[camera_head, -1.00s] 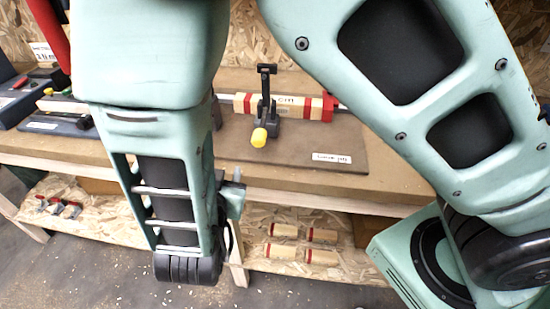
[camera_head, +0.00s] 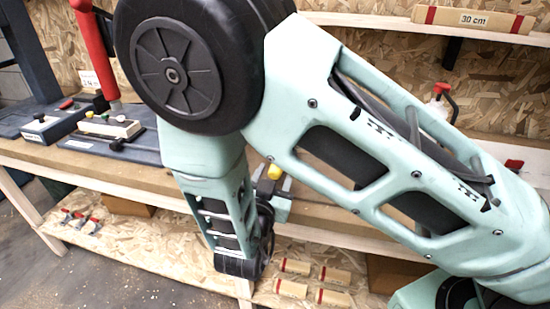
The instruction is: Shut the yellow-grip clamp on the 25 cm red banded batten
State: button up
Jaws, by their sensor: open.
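The clamp's yellow grip (camera_head: 274,172) shows as a small knob in the gap between my forearm and upper arm, over the bench's front part. The rest of the clamp and the red banded batten in it are hidden behind my arm. My gripper (camera_head: 273,190) shows only in part, beside my wrist at the bench's front edge. It is open, with its fingers close to the yellow grip. I cannot tell whether they touch it.
A batten marked 30 cm (camera_head: 473,19) lies on the upper shelf. Short red-ended blocks (camera_head: 290,289) and red-handled clamps (camera_head: 80,222) are on the lower shelf. A red-lever tool (camera_head: 95,50) and blue-grey fixtures (camera_head: 55,122) stand at the bench's left.

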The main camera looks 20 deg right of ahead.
jog(key=shift+p+x, duration=0.35)
jog(key=shift+x, duration=2.3)
grip_shut()
